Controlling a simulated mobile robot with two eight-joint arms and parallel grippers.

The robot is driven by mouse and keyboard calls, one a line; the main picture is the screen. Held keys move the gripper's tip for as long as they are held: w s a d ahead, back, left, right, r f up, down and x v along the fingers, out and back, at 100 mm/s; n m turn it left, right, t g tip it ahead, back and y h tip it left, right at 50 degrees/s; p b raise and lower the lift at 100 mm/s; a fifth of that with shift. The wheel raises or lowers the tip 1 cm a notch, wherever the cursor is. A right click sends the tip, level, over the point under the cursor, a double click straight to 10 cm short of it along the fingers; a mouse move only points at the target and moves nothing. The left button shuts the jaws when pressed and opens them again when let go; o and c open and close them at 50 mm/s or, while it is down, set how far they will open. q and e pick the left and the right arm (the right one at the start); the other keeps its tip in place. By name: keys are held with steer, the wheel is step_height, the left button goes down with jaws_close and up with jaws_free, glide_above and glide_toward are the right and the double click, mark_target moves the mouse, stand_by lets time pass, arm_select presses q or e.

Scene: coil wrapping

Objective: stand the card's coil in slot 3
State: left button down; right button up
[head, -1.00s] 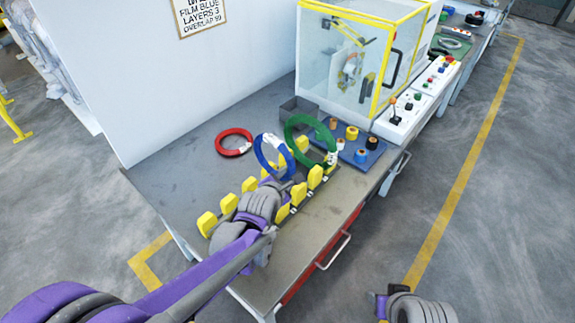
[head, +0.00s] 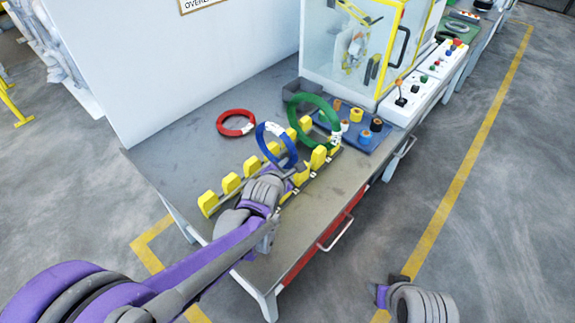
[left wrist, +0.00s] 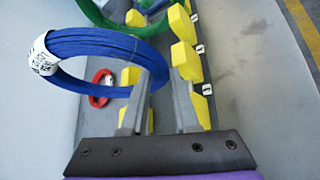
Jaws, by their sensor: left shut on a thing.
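My left gripper (head: 284,180) is shut on the lower edge of the blue coil (head: 262,146). The coil stands upright over the yellow-post rack (head: 230,182), around its middle. In the left wrist view, the blue coil (left wrist: 95,42) rises left of the fingers (left wrist: 168,90), its white label at far left. I cannot tell whether it touches the rack or which slot it is over. The green coil (head: 292,107) stands upright at the rack's far end. The red coil (head: 222,126) lies flat on the table behind the rack. My right gripper (head: 382,296) is at bottom right, its jaws unclear.
The card (head: 200,3) on the white wall is mostly cut off. The table's (head: 175,140) left side is clear.

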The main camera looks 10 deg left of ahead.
arm_select(q)
step_height(320, 180, down, 4)
steer(key=shift+r+b, duration=0.1)
steer(key=shift+b, duration=1.1)
steer(key=shift+s+f+b, duration=0.35)
steer(key=shift+f+b, duration=0.2)
steer(key=shift+f, duration=0.15)
arm_select(e)
steer(key=shift+s+f, duration=0.2)
steer(key=shift+f, duration=0.5)
steer(key=shift+s+f, duration=0.25)
steer(key=shift+f, duration=0.5)
steer(key=shift+s+f, duration=0.2)
steer(key=shift+f, duration=0.5)
arm_select(q)
steer(key=c, duration=0.6)
jaws_free()
steer(key=shift+s+r, duration=0.35)
steer(key=shift+s, duration=0.1)
steer(key=p+v, duration=0.1)
steer(key=v, duration=0.9)
steer(key=shift+w+r+p, duration=0.25)
steer(key=shift+r+p, duration=0.05)
steer(key=shift+r, duration=0.1)
arm_select(e)
steer(key=shift+w+r, duration=0.35)
steer(key=shift+r, duration=0.45)
arm_select(q)
steer(key=shift+w, duration=0.1)
